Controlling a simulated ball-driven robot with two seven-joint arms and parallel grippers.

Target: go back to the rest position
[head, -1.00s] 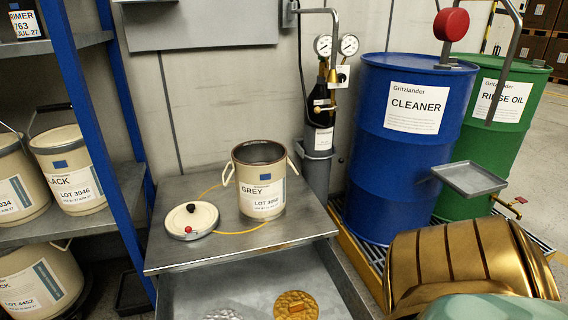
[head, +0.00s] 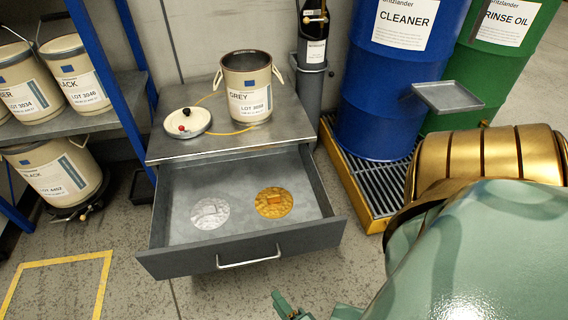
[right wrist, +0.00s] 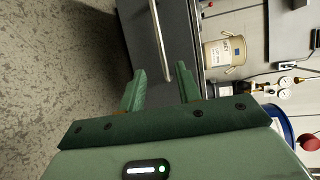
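My right gripper (head: 285,305) shows at the bottom edge of the head view as a small green finger, in front of the open drawer. In the right wrist view its two green fingers (right wrist: 160,70) are apart with nothing held between them. The drawer handle (right wrist: 158,42) shows beyond the fingertips. My left gripper is not in view.
The drawer (head: 170,262) stands open with a silver and a gold disc inside. On the bench top (head: 180,149) are a grey-paint pail (head: 247,105) and a lid (head: 186,122). Blue (head: 375,115) and green (head: 480,75) drums stand right.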

